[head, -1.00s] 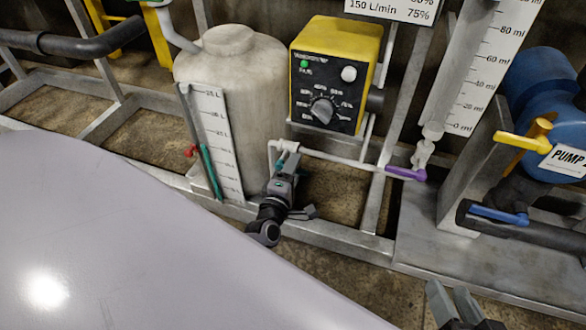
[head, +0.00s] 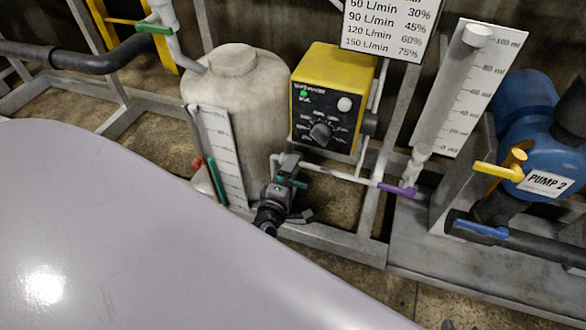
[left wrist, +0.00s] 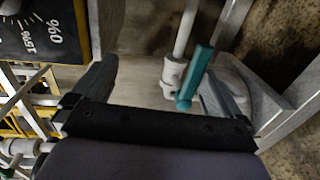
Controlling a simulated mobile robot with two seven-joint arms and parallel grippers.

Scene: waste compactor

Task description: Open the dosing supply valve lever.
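A teal valve lever (head: 293,182) sits on a white pipe fitting below the yellow dosing pump (head: 333,92). My left gripper (head: 287,166) is at this valve and partly hides it. In the left wrist view the teal lever (left wrist: 196,76) lies between the spread fingers, much closer to the right-hand finger. The left gripper (left wrist: 158,70) is open there. Whether a finger touches the lever cannot be told. My right gripper (head: 460,325) shows only as tips at the bottom edge.
A whitish tank (head: 235,95) with a scale stands to the left, beside red and teal levers. A purple lever (head: 397,190) sits right of the valve on the pipe. Blue Pump 2 (head: 540,135) has yellow and blue levers. A metal frame rail (head: 335,243) runs in front.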

